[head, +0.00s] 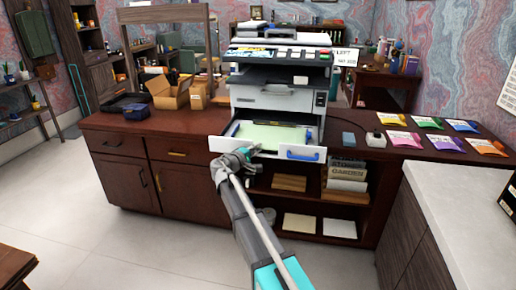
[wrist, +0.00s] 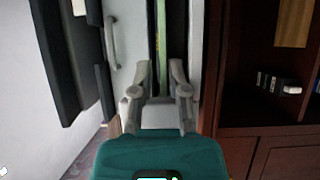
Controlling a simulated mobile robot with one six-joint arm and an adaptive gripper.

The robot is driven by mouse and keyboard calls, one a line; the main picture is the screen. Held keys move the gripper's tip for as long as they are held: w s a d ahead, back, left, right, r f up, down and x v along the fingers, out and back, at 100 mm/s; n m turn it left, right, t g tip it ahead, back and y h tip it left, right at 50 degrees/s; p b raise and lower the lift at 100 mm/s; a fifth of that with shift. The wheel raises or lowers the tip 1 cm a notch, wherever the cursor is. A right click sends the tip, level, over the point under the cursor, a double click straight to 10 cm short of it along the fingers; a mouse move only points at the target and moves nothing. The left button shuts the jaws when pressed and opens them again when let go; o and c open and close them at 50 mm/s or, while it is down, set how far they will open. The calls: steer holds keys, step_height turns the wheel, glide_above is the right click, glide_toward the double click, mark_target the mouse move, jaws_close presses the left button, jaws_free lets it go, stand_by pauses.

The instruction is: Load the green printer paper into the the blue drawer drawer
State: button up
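The printer (head: 275,98) stands on the dark wood desk with its lower white drawer (head: 222,145) pulled open. A blue handle (head: 303,154) is on the right of the drawer front. The pale green paper (head: 272,135) lies inside the open drawer; it shows as a narrow green strip in the wrist view (wrist: 164,45). My gripper (head: 250,152) is at the left part of the drawer front, close to the paper. In the wrist view my gripper's fingers (wrist: 159,68) are apart, with the strip seen between them. Contact with the paper or drawer cannot be told.
Open shelves below the drawer hold books (head: 346,172) and pale paper stacks (head: 300,223). Colourful packets (head: 446,143) lie on the desk's right side, and a cardboard box (head: 168,93) is at left. A pale counter (head: 465,210) stands at front right.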

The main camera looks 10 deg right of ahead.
steer(key=v, duration=1.1)
steer(key=shift+a+r, duration=0.1)
stand_by(0.5)
steer(key=s+d+f+m+g+y, duration=0.45)
steer(key=s+d+f+g, duration=0.35)
steer(key=s+d+f, duration=0.55)
steer(key=s+d+f+m+g+y, duration=0.1)
steer(key=s+f+m+g+y, duration=0.2)
steer(key=s, duration=0.4)
steer(key=s+d+f+m+g+y, duration=0.1)
steer(key=s+f+y, duration=0.2)
steer(key=s+y, duration=0.3)
step_height(320, 180, up, 22)
steer(key=s+p, duration=0.1)
steer(key=p, duration=2)
steer(key=shift+s+a, duration=0.2)
steer(key=shift+s, duration=0.2)
steer(key=shift+f, duration=0.15)
